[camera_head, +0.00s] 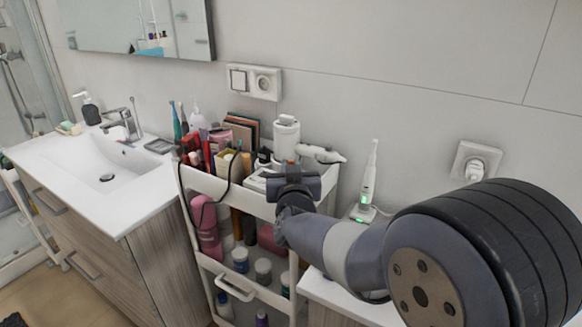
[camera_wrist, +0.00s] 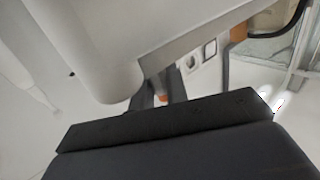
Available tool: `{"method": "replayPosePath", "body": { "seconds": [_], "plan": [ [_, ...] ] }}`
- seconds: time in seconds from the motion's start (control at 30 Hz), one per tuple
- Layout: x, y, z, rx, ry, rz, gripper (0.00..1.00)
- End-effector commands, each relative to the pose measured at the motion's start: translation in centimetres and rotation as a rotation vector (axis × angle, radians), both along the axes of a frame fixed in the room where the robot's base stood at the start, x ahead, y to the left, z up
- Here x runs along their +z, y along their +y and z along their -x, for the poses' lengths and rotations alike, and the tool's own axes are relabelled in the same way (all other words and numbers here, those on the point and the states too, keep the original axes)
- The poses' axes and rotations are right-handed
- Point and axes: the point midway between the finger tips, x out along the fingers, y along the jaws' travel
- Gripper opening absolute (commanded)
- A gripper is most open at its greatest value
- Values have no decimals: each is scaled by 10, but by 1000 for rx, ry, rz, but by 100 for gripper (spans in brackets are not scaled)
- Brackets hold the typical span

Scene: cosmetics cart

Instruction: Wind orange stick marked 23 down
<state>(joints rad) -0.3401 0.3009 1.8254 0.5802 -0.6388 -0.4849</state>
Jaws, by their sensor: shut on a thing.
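My gripper (camera_head: 291,166) is over the top tier of the white cart, at its right front part. A small orange tip (camera_head: 291,162) shows at its jaws in the head view. In the wrist view an orange bit (camera_wrist: 163,98) shows between the dark fingers, just above the black gripper body. My gripper is shut on this orange stick. Its lower part and any number 23 on it are hidden. I cannot tell how far the stick stands out of its case.
The white cart (camera_head: 249,198) holds crowded bottles and boxes. A white hair dryer (camera_head: 318,153) lies close behind my gripper. A toothbrush on a charger (camera_head: 369,180) stands to the right. The sink counter (camera_head: 135,192) is left. A pale rounded thing (camera_wrist: 100,50) fills the wrist view's upper left.

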Motion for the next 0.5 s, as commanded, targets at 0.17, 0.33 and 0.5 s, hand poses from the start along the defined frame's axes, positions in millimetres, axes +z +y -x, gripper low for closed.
{"method": "replayPosePath", "body": {
  "seconds": [0.17,0.33,0.5],
  "plan": [
    [1,1,0,-38,2,0,0],
    [2,1,0,-84,1,-1,0],
    [2,1,0,-137,2,1,0]
  ]
}}
